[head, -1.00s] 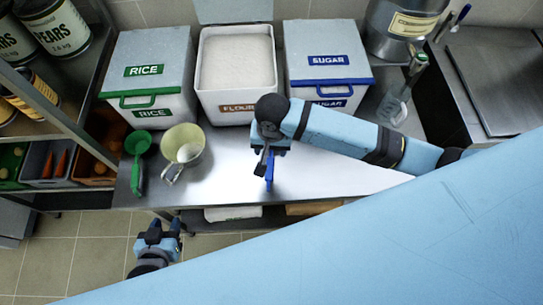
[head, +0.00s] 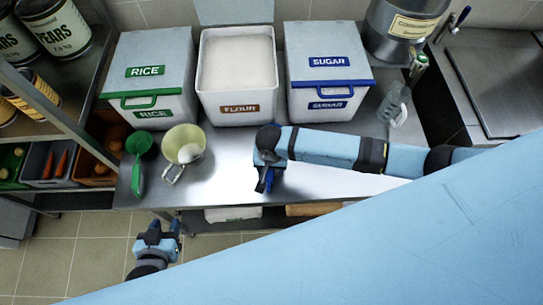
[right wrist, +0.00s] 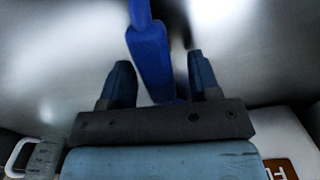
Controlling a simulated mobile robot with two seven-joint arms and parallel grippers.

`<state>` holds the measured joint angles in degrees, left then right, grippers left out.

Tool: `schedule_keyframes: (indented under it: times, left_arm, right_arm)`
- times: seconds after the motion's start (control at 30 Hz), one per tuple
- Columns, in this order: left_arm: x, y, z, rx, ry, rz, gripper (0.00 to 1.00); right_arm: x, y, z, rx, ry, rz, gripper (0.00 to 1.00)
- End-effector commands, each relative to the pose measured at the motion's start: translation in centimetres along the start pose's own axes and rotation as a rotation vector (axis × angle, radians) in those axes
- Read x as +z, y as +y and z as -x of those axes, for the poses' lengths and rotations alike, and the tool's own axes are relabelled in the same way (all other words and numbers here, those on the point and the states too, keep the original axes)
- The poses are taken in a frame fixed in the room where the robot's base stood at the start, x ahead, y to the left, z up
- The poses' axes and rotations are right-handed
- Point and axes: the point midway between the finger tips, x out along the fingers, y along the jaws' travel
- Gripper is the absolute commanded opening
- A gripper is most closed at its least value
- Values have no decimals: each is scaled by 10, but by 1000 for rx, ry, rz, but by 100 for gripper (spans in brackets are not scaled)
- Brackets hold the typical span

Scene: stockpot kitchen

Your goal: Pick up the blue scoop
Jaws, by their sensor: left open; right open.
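My right gripper (right wrist: 160,82) is open, with one finger on each side of the handle and visible gaps. In the head view my right gripper (head: 266,172) is over the steel counter in front of the flour bin. It hides most of the scoop there. My left gripper (head: 166,228) is open and empty over the floor, in front of the counter.
On the counter (head: 330,172) stand rice (head: 152,75), flour (head: 238,75) and sugar (head: 328,60) bins along the back. A clear jug (head: 393,105) is at right.

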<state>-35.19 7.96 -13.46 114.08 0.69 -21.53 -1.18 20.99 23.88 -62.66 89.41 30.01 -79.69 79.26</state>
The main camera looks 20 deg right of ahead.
Motion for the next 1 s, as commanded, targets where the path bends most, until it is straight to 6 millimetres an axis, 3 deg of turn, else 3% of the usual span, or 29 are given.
schedule_keyframes:
  times: [0.3, 0.57, 1.0]
  left_arm:
    - [0, -1, 0, -1, 1, 0, 43]
    - [-1, -1, 0, -3, 2, 0, 43]
    - [-1, -1, 1, -3, 2, 1, 43]
  right_arm:
    - [0, 0, -8, -1, 1, 0, 56]
    - [0, 0, -8, -1, 1, 0, 0]
    - [0, 0, 2, -2, 0, 1, 0]
